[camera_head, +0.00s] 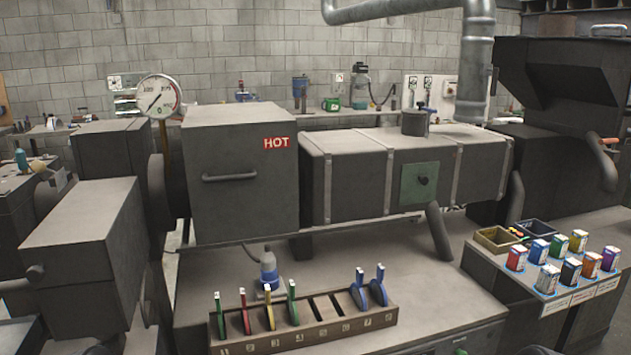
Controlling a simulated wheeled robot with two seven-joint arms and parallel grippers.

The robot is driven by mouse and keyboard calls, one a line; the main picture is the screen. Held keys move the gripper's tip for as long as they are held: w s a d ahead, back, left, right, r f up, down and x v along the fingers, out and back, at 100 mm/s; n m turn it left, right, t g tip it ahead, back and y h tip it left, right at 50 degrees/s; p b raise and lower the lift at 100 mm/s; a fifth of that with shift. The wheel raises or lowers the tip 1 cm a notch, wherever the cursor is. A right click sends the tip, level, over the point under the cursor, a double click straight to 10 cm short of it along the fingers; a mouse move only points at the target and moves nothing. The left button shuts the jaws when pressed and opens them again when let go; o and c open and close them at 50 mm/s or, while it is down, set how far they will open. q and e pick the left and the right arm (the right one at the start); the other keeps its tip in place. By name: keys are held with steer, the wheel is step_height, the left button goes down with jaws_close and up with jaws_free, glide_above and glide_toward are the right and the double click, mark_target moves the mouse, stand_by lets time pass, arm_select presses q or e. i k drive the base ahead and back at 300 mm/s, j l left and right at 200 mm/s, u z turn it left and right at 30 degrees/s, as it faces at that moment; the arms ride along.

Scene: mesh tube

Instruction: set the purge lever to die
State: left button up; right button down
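No part is clearly labelled as the purge lever or "die", so I cannot tell which one it is. A short bar handle (20,284) sticks out at the left of the grey box-shaped end unit (85,240). A bent grey lever with an orange tip (606,150) is on the hopper unit at the far right. Neither of my grippers shows in the head view.
A grey box marked HOT (240,180) stands beside a dial gauge (159,97). A wooden rack (340,334) with several coloured discs stands at the front. Coloured containers (571,270) and two trays (495,239) stand at right.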

mark_target(38, 166)
steer(key=u, duration=1.35)
